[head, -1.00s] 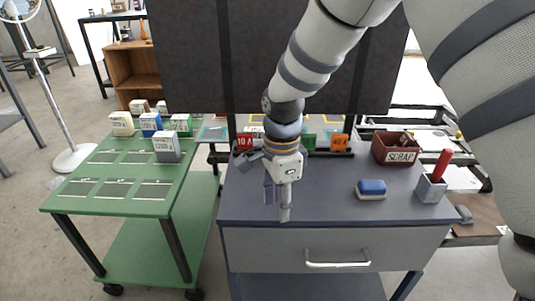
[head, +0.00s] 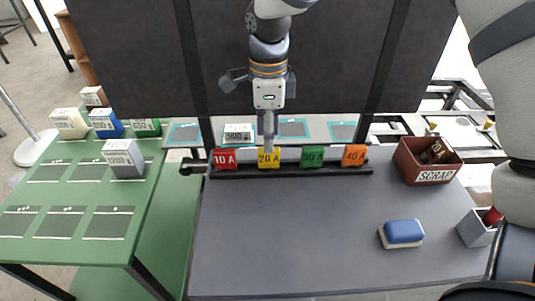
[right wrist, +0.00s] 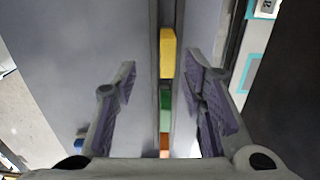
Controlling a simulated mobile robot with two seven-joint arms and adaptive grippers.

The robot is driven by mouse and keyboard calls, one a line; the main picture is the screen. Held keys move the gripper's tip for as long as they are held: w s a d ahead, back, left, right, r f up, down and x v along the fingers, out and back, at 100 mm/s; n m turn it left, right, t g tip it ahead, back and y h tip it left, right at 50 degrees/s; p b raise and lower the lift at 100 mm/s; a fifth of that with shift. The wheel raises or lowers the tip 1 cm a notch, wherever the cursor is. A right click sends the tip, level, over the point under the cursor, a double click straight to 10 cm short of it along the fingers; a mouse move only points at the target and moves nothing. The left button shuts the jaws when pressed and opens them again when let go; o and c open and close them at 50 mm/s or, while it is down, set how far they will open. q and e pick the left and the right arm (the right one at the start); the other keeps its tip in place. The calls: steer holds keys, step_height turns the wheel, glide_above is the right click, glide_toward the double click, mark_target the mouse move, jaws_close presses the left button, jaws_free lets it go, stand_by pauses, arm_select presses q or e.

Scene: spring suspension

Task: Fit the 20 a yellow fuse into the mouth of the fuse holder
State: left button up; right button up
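The yellow 20 A fuse (head: 269,158) stands in a dark rack (head: 330,171) at the back of the grey table, between the red 10 A fuse (head: 225,159) and the green 30 A fuse (head: 312,156). My right gripper (head: 267,147) is over the yellow fuse, pointing down. In the right wrist view its fingers (right wrist: 165,88) are spread apart and empty, with the yellow fuse (right wrist: 167,52) lying ahead between their lines. I cannot make out whether they touch it. I cannot pick out the fuse holder's mouth. My left gripper is not in view.
An orange 40 A fuse (head: 354,155) ends the rack. A scrap bin (head: 432,176), a blue-and-white block (head: 401,234) and a grey cup (head: 477,229) stand at right. A green cart (head: 70,195) with boxes is at left. The grey table's middle is clear.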

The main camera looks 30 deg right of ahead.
mark_target(269, 166)
steer(key=f, duration=0.7)
steer(key=shift+w+d+f+b, duration=0.15)
steer(key=shift+w+d+b, duration=0.2)
steer(key=shift+b, duration=0.05)
jaws_close()
